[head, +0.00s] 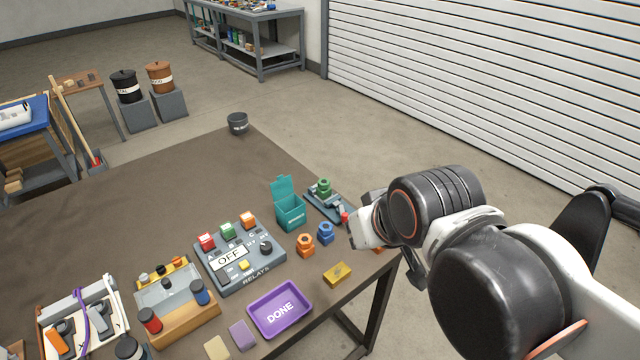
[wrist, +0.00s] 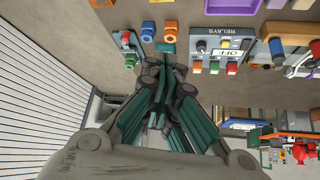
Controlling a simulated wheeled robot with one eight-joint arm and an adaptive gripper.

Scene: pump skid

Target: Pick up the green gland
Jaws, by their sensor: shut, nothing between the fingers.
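The green gland (head: 323,187) stands upright on a small grey-blue skid plate (head: 322,205) near the table's right edge, right of a teal open-lidded box (head: 289,212). In the wrist view the green gland (wrist: 131,61) shows left of my fingers, apart from them. My gripper (wrist: 165,80) is shut and empty, with its fingers pointing toward the table near the teal box.
An orange gland (head: 305,245) and a blue gland (head: 326,233) stand in front of the skid plate. The RELAYS panel (head: 240,252), purple DONE tray (head: 280,308) and yellow block (head: 338,275) are nearby. The table's far left surface is clear.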

